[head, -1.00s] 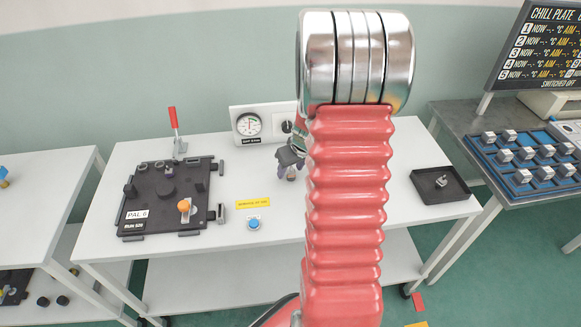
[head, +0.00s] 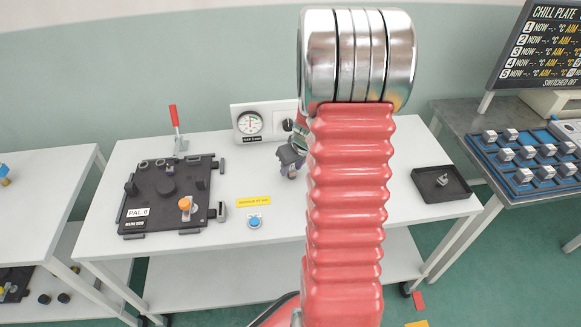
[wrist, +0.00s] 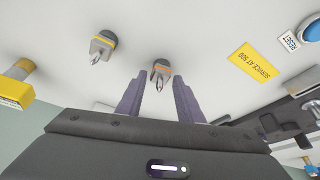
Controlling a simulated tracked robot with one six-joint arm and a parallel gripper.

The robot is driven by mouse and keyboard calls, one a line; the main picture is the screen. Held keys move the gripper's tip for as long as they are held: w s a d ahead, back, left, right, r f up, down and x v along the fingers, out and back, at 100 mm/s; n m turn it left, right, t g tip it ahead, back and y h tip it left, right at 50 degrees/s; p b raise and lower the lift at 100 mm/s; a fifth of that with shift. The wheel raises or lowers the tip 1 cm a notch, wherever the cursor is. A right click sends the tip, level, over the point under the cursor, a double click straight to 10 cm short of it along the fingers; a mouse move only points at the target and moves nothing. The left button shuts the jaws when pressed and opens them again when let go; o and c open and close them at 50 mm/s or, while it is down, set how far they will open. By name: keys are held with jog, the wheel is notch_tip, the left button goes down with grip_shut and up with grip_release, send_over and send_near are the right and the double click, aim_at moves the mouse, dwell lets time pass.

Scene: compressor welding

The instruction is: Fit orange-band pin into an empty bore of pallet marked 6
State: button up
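The orange-band pin (wrist: 162,72), a small grey piece with an orange band and a pointed end, shows in the wrist view at the fingertips. My gripper (wrist: 159,80) is open, with one purple finger on either side of the pin; I see gaps, and no clear contact. In the head view my gripper (head: 289,172) is low over the white table, partly hidden by my arm. The dark pallet marked PAL 6 (head: 149,192) lies on the table's left half, with an orange-topped piece on its front right. Its bores are too small to tell which are empty.
A yellow-based piece (wrist: 14,88) is at the wrist view's left. A gauge box (head: 249,123), red-handled clamp (head: 175,130), blue button (head: 254,222) and black tray (head: 440,185) are on the table.

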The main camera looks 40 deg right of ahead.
jog(key=o, duration=0.3)
jog(key=shift+r, duration=0.1)
jog(key=v, duration=1.3)
jog(key=shift+s+r, duration=0.15)
jog(key=shift+r, duration=0.15)
jog(key=shift+c, duration=0.4)
jog(key=shift+a+r, duration=0.1)
jog(key=shift+c, duration=0.2)
jog(key=a+r, duration=0.5)
jog(key=a, duration=0.5)
jog(key=s+a+r, duration=0.2)
jog(key=s+a, duration=0.1)
jog(key=a, duration=0.4)
jog(key=s+a+r+n, duration=0.1)
jog(key=s+a, duration=0.3)
jog(key=a, duration=0.3)
jog(key=s+a+r+n+t+y, duration=0.1)
jog(key=s+a+r, duration=0.1)
jog(key=s+a, duration=0.2)
jog(key=a, duration=0.2)
jog(key=shift+s+a+r, duration=0.15)
jog(key=shift+a+r, duration=0.15)
jog(key=shift+a, duration=0.1)
